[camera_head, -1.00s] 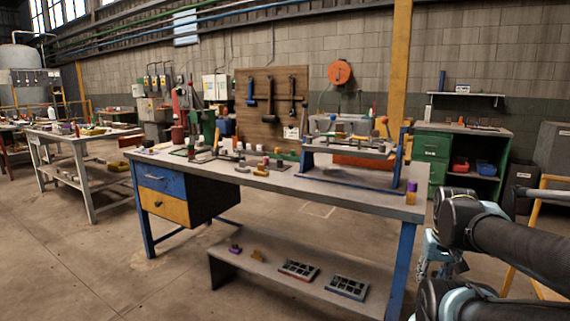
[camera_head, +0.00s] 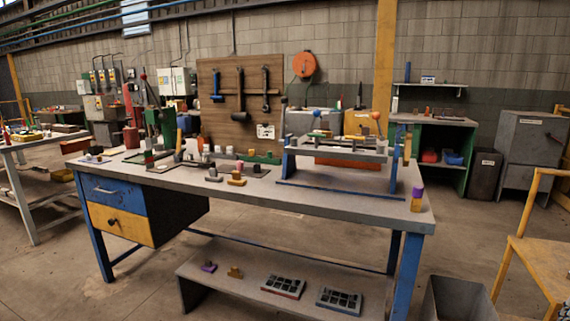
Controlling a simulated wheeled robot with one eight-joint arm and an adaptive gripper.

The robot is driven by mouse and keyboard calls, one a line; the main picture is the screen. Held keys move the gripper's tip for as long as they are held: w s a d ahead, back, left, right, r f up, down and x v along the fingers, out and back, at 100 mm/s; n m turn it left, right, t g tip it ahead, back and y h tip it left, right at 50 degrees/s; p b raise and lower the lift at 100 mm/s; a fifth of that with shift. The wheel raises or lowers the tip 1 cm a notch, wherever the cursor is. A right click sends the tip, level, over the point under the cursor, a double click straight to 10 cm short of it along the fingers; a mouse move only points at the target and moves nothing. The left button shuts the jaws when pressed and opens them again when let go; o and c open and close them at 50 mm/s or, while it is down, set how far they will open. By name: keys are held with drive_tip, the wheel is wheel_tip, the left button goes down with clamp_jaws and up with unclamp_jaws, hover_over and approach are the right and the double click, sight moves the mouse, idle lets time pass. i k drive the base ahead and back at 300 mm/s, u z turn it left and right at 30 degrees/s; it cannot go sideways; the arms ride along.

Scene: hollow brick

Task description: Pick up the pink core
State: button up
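I cannot clearly make out a pink core. A small pinkish piece (camera_head: 240,165) stands among the small parts on the workbench (camera_head: 330,200), but it is too small to be sure what it is. A grey piece (camera_head: 213,175) and a yellow piece (camera_head: 237,180) lie near it, toward the front edge. A purple and yellow block (camera_head: 417,198) stands upright at the bench's right end. My gripper is not in view.
A grey and blue fixture (camera_head: 335,160) fills the right part of the bench. The lower shelf (camera_head: 240,287) holds two trays and two small pieces. A grey bin (camera_head: 458,298) and a yellow frame (camera_head: 535,250) stand at the right. Floor shows at lower left.

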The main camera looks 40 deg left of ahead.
sight(240, 166)
drive_tip(key=z, duration=0.7)
drive_tip(key=k, duration=1.25)
drive_tip(key=u, duration=2)
drive_tip(key=i, duration=1.3)
